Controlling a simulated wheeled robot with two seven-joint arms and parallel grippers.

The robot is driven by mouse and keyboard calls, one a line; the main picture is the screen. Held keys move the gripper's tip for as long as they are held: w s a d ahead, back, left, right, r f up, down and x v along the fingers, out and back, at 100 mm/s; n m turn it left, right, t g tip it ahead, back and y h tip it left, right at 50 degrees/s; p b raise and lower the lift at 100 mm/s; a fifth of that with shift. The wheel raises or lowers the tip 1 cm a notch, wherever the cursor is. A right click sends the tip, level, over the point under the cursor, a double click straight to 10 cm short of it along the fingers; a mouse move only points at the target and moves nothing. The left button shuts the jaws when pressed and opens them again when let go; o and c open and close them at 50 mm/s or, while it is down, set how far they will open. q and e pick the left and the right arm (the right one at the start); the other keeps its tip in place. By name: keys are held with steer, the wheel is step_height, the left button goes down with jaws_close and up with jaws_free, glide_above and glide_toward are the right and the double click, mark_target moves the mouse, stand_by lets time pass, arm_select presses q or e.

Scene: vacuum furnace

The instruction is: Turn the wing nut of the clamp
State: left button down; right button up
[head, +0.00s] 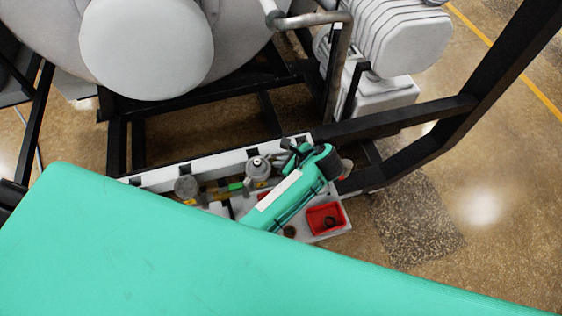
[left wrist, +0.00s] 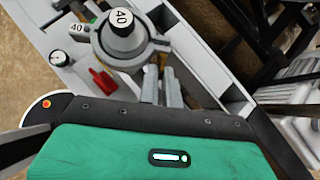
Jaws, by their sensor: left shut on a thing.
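The clamp (left wrist: 122,42) is a grey metal ring around a round fitting whose white cap reads 40. The clamp shows small in the head view (head: 258,168), on the white bench. The wing nut is at the clamp's right side in the left wrist view, mostly hidden by my fingertips. My left gripper (left wrist: 160,74) is shut there with its two grey fingers close together. In the head view my left gripper (head: 287,156) is beside the clamp, its fingers partly hidden by the green wrist. My right gripper is in neither view.
A red tray (head: 325,218) holding a dark ring is right of my wrist. A red piece (left wrist: 103,82) is below the clamp in the wrist view. Black frame bars (head: 395,122) and a bent pipe (head: 335,65) stand behind.

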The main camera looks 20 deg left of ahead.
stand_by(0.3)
arm_select(q)
steer(key=c, duration=1.6)
jaws_free()
steer(key=shift+s, duration=0.1)
